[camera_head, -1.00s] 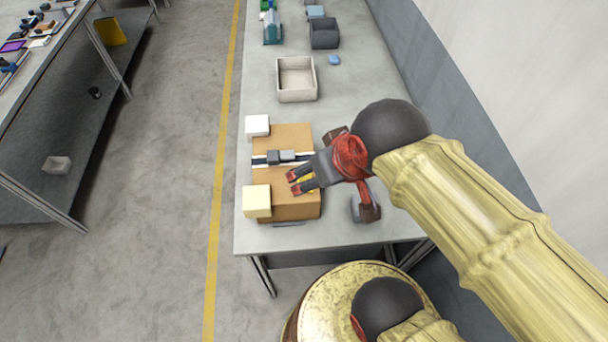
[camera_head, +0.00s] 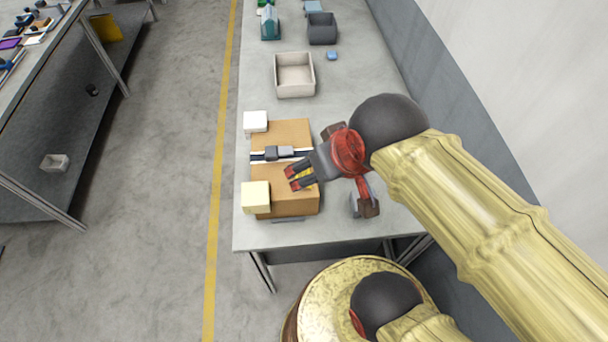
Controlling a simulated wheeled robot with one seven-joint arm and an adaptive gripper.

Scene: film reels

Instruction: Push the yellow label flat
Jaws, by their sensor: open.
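A small yellow patch, likely the yellow label (camera_head: 305,174), shows between and beside the fingers of my gripper, over a brown cardboard piece (camera_head: 283,132). My gripper (camera_head: 293,178) is open, its two red-tipped dark fingers pointing left over the right half of the cardboard. The fingers cover much of the yellow patch, so I cannot tell whether it lies flat or stands up. I also cannot tell whether the fingers touch it. A dark and white strip with a grey block (camera_head: 278,153) on it crosses the cardboard behind the fingers.
A pale yellow block (camera_head: 256,196) sits at the cardboard's front left corner and a white block (camera_head: 256,122) at its back left. A beige open bin (camera_head: 294,92) stands farther back. Bare grey table (camera_head: 285,237) shows in front.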

